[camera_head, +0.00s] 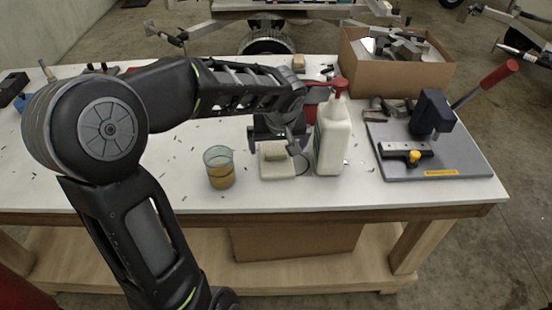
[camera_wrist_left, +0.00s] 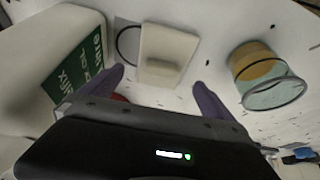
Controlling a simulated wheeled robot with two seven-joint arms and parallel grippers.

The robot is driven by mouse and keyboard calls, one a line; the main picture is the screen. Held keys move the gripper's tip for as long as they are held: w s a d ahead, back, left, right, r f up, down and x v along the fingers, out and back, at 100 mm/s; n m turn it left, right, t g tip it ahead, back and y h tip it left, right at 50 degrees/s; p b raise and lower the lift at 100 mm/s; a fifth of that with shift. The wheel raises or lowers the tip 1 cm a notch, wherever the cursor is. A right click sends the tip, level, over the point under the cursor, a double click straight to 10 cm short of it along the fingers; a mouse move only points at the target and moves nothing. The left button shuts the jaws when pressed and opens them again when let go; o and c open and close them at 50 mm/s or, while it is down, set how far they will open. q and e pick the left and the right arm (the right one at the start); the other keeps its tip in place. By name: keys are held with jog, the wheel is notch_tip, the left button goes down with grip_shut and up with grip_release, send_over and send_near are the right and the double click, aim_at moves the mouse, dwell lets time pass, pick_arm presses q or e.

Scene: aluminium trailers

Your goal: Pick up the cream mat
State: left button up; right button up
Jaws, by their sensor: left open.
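The cream mat (camera_head: 277,171) lies flat on the white workbench, a small square with a raised cream ridge on top. It also shows in the left wrist view (camera_wrist_left: 167,45), beyond and between the fingertips. My left gripper (camera_head: 272,148) is at the mat's back side in the head view, close above it. In the left wrist view my left gripper (camera_wrist_left: 160,84) is open with nothing between its fingers. Whether it touches the mat I cannot tell. My right gripper is not in view.
A white bottle (camera_head: 332,140) with a red top stands just right of the mat. A glass cup (camera_head: 219,168) of amber contents stands to its left. A cardboard box (camera_head: 395,75) and a grey plate with a tool (camera_head: 430,160) are further right. The bench's front edge is close.

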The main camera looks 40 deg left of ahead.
aim_at(276, 153)
pick_arm(q)
jog(key=shift+p+x, duration=0.4)
jog(key=shift+x, duration=2.25)
jog(key=shift+s, duration=0.1)
jog(key=c, duration=1.3)
jog(key=shift+r, duration=0.2)
jog(key=shift+a+r, duration=0.1)
jog(key=shift+r, duration=0.45)
notch_tip(276, 153, up, 2)
jog(key=shift+r, duration=0.1)
jog(key=s+d+b, duration=0.4)
jog(key=s+d, duration=0.8)
jog(key=s, duration=0.1)
jog(key=shift+s, duration=0.35)
